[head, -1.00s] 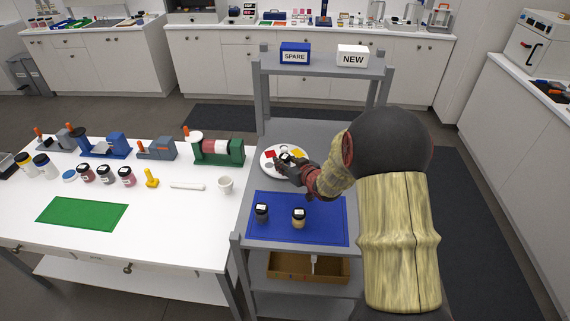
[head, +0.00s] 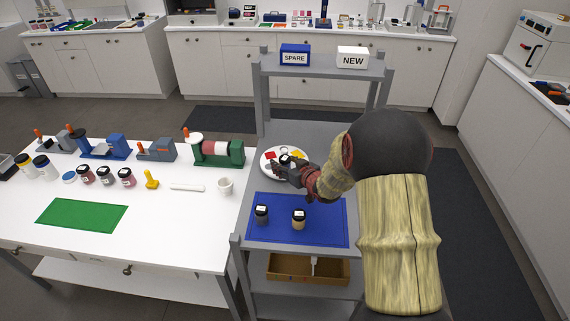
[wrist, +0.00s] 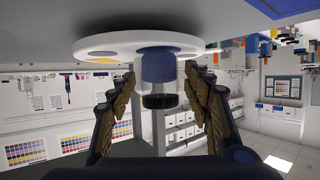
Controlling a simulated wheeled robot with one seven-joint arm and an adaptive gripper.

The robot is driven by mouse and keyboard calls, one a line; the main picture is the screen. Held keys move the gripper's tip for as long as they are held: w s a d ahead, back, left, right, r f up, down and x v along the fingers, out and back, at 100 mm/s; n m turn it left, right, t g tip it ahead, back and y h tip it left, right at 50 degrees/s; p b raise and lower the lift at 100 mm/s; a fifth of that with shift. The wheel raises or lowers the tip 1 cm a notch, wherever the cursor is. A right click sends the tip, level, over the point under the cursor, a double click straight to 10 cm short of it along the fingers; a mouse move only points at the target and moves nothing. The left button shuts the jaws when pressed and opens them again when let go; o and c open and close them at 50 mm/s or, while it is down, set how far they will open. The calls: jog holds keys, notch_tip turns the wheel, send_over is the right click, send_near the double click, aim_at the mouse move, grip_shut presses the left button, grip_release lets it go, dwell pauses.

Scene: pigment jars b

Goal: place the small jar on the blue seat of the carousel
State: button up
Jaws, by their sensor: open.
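The carousel (head: 264,172) is a white disc on the grey stand, with red, yellow and pale seats in view. A small jar (head: 285,159) with a dark lid stands upright on it. The wrist view looks inverted: the carousel rim (wrist: 205,42) is at the top and the jar (wrist: 158,68), blue-bodied, reaches down from it. My gripper (head: 281,169) is open, with a finger on each side of the jar and gaps between; the wrist view shows these fingers (wrist: 160,88) too.
Two jars (head: 262,214) (head: 299,219) stand on a blue mat (head: 325,233) in front of the carousel. A shelf with SPARE (head: 295,54) and NEW (head: 352,57) boxes rises behind. The white table (head: 165,215) at left holds several jars, tools and a green mat (head: 82,212).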

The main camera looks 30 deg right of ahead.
jog(key=shift+s+r, duration=0.1)
jog(key=shift+r, duration=0.15)
jog(key=p+v, duration=0.2)
jog(key=v, duration=0.9)
jog(key=s+a+r+g+h, duration=0.2)
jog(key=s+a+r, duration=0.15)
jog(key=r, duration=0.25)
jog(key=s+a+r+g+h, duration=0.1)
jog(key=s+a+r+g, duration=0.1)
jog(key=s+r, duration=0.4)
jog(key=s+a+r+g+y, duration=0.1)
jog(key=s+a+g, duration=0.1)
jog(key=s+a, duration=0.5)
jog(key=s+a+r+g+y, duration=0.1)
jog(key=s+a+r+y, duration=0.1)
jog(key=s+a, duration=0.5)
jog(key=s, duration=0.4)
jog(key=shift+s+r+g, duration=0.2)
jog(key=shift+r+g, duration=0.1)
jog(key=shift+g, duration=0.1)
jog(key=shift+f+b, duration=0.3)
jog(key=shift+f, duration=0.15)
